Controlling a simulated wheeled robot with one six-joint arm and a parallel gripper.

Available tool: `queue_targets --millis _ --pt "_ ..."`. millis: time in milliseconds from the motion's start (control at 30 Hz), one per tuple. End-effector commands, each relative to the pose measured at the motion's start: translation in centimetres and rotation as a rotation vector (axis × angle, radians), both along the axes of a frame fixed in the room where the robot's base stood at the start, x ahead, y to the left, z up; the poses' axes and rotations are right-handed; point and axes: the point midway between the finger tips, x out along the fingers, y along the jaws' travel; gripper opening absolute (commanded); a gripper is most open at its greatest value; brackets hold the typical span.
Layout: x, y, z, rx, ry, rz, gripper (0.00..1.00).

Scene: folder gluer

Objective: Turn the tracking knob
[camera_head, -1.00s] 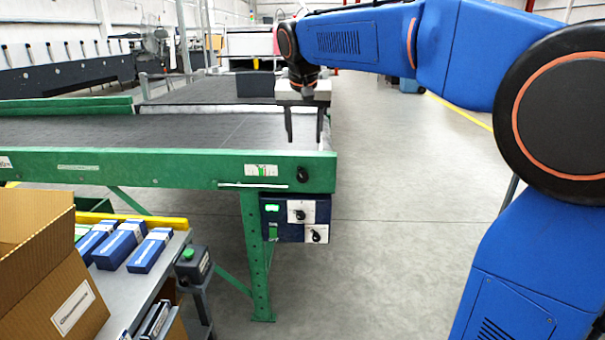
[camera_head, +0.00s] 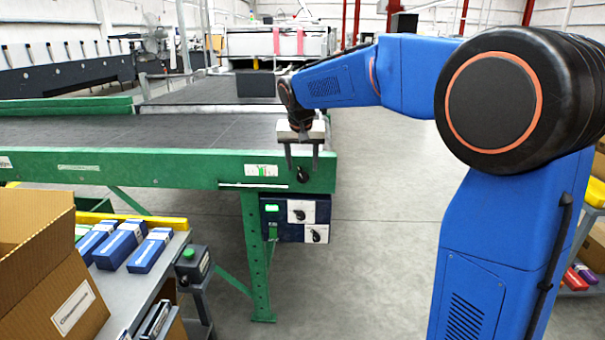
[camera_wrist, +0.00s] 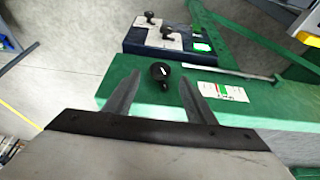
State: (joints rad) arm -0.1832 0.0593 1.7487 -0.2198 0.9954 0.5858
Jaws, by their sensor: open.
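A small black knob (camera_head: 303,176) sits on the end of the green conveyor rail (camera_head: 200,170), beside a white label with red and green marks (camera_head: 261,170). I take it to be the tracking knob. My gripper (camera_head: 302,168) is at the rail end with its fingers pointing down, one on each side of the knob in the picture. In the wrist view the black knob (camera_wrist: 159,72) shows between and just beyond the two spread fingertips (camera_wrist: 160,84). The gripper is open and empty. I cannot tell whether a finger touches the rail.
A dark blue control box (camera_head: 282,236) hangs below the rail, with two black knobs on white plates and a green display. A cart with blue boxes (camera_head: 150,250) and an open carton (camera_head: 35,260) stand at lower left. The floor right of the conveyor is clear.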

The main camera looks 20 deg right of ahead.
Motion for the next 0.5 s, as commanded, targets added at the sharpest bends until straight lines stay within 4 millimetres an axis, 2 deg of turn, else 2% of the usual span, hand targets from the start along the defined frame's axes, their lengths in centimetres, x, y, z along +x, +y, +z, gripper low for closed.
queue_targets --millis 33,200,500 --pt "0.3 -0.1 -0.9 -0.001 0.003 -0.001 0.5" --pt "1.1 -0.4 -2.9 0.0 0.002 0.0 0.5" --pt "1.7 -0.5 -4.3 0.0 0.0 0.0 0.5"
